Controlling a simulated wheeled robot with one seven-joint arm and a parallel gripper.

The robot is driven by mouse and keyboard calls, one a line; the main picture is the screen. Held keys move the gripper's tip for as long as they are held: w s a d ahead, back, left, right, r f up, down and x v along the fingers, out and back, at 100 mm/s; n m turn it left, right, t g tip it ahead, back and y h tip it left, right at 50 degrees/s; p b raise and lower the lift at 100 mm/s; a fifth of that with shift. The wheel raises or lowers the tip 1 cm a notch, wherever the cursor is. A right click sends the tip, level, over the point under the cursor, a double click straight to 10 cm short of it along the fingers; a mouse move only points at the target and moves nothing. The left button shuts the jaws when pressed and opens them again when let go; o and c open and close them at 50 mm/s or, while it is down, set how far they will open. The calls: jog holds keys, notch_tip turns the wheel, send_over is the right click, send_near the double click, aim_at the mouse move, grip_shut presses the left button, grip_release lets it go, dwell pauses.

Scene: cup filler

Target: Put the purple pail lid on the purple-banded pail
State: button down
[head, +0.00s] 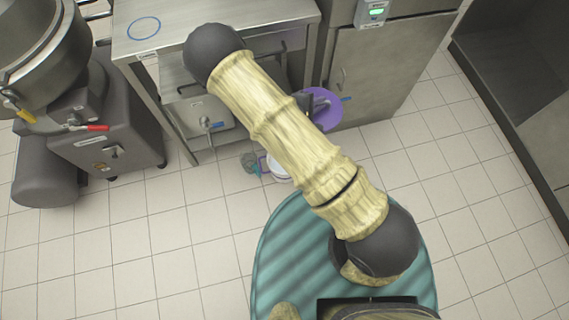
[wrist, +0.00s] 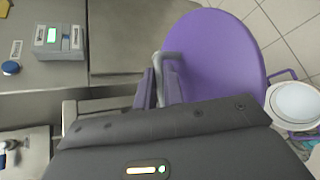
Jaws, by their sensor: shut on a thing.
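The purple pail lid (wrist: 215,58) is a flat purple disc with a grey handle. My gripper (wrist: 166,75) is shut on that handle, and the lid is held up off the floor. The lid also shows in the head view (head: 325,104), partly behind my arm. The purple-banded pail (wrist: 297,104) is white and stands to the right of the lid in the wrist view, apart from it. In the head view the pail (head: 276,173) is on the floor below the lid, partly covered by my arm.
A steel table (head: 185,25) and a steel cabinet (head: 375,70) stand close behind the lid. A teal object (head: 250,162), too small to tell, lies beside the pail. A large grey machine (head: 105,125) stands at left. The tiled floor (head: 470,190) at right is clear.

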jog(key=w+a+f+b, duration=0.1)
jog(key=a+f+b, duration=0.2)
jog(key=f+b, duration=0.8)
jog(key=w+a+f+n+t+y+b, duration=0.1)
jog(key=a+f+b, duration=0.2)
jog(key=f+b, duration=0.8)
jog(key=w+a+f+b, duration=0.1)
jog(key=a+f+b, duration=0.3)
jog(key=f+b, duration=0.7)
jog(key=shift+f+n+y+b, duration=0.3)
jog(key=shift+f+b, duration=0.1)
jog(key=shift+f, duration=0.05)
notch_tip(320, 180, down, 6)
jog(key=b, duration=0.3)
jog(key=shift+b, duration=0.4)
notch_tip(320, 180, down, 4)
jog(key=shift+r+b, duration=0.1)
jog(key=shift+b, duration=1.15)
